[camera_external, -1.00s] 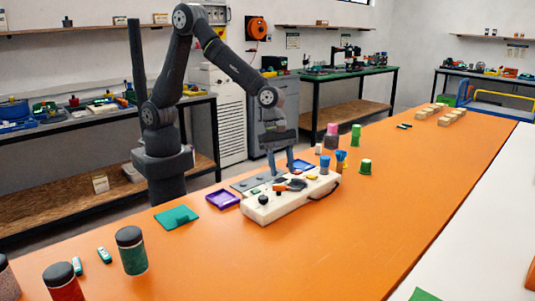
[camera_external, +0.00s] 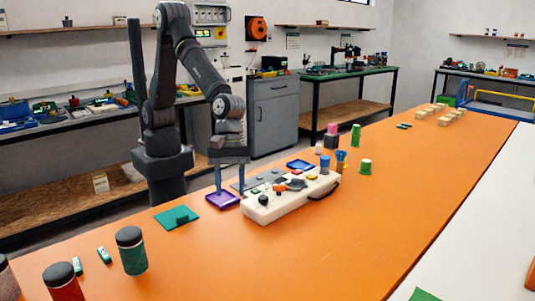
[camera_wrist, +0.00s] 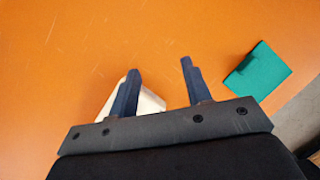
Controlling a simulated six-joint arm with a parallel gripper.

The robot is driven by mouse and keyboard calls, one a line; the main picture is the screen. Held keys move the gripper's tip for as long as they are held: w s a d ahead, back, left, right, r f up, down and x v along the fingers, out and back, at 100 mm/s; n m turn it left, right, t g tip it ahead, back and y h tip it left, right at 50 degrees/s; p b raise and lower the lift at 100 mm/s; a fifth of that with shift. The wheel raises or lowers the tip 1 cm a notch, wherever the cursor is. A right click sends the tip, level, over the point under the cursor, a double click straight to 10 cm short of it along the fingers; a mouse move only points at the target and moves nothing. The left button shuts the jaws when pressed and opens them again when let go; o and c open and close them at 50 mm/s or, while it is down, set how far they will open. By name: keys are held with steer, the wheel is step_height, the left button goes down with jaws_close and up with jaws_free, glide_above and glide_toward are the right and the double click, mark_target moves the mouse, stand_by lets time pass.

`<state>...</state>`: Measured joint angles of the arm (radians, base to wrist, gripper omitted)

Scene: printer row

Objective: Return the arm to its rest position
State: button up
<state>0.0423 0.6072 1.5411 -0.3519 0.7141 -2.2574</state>
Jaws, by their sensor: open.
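My gripper (camera_external: 230,180) is open and points down near the left end of the white panel box (camera_external: 292,200), close to the purple tray (camera_external: 222,199). In the wrist view my gripper (camera_wrist: 157,82) shows two dark fingers spread apart with orange table between them and nothing held. A corner of the white box (camera_wrist: 150,101) shows behind the left finger. My arm is folded back towards its base, with the elbow high.
A green mat (camera_external: 170,219) with a small green block lies left of my gripper; the mat also shows in the wrist view (camera_wrist: 262,68). Lidded jars (camera_external: 131,252) stand at the front left.

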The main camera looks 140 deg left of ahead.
steer(key=shift+s+d, duration=0.2)
steer(key=shift+d, duration=0.8)
